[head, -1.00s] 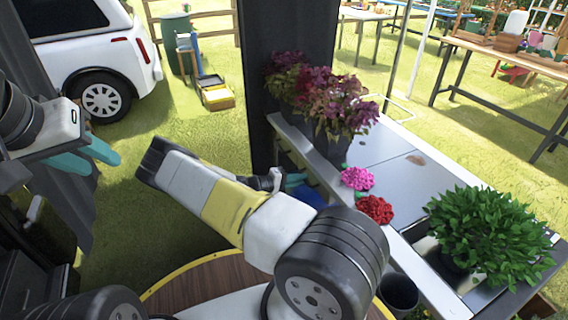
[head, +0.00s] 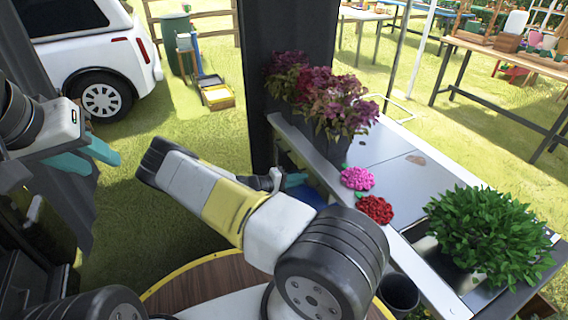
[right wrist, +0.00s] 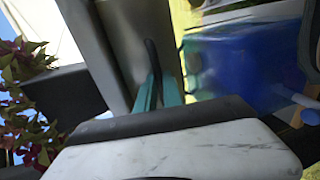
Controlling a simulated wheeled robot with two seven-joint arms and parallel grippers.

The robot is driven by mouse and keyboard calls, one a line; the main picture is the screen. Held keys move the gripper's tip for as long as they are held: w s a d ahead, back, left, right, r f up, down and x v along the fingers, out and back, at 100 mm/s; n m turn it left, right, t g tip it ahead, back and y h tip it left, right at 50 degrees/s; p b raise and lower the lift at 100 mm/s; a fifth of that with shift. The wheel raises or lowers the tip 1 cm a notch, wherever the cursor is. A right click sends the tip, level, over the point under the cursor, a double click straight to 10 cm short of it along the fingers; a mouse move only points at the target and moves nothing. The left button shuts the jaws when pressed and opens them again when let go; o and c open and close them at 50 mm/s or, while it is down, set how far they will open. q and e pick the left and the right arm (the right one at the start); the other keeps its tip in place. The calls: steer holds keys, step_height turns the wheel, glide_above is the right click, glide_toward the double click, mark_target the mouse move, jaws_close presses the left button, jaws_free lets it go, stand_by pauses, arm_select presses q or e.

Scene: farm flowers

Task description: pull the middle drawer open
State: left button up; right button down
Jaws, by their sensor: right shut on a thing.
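My right gripper (head: 292,181) reaches to the near side of the metal-topped table, where my own arm hides much of the drawer area. In the right wrist view its teal fingers (right wrist: 158,92) are shut on a dark, thin handle (right wrist: 153,58) against a grey drawer front (right wrist: 130,35). I cannot tell from the frames which drawer this is or how far it stands out. My left gripper (head: 88,157) is at the far left, away from the table, with its teal fingers apart and empty.
The table (head: 385,150) bears potted purple flowers (head: 335,100), a pink flower (head: 357,178), a red flower (head: 375,209) and a leafy green plant (head: 485,235). A dark post (head: 285,35) stands behind it. A blue thing (right wrist: 235,65) is near the right gripper. A dark bucket (head: 399,294) stands below.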

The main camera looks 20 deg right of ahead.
steer(key=f+v, duration=0.2)
steer(key=v, duration=1)
steer(key=a+f+v, duration=0.1)
steer(key=f+v, duration=0.2)
steer(key=v, duration=1)
steer(key=shift+a, duration=0.35)
steer(key=shift+f, duration=0.1)
steer(key=c, duration=1.5)
jaws_free()
steer(key=v, duration=0.7)
steer(key=shift+a, duration=0.4)
steer(key=shift+w, duration=0.1)
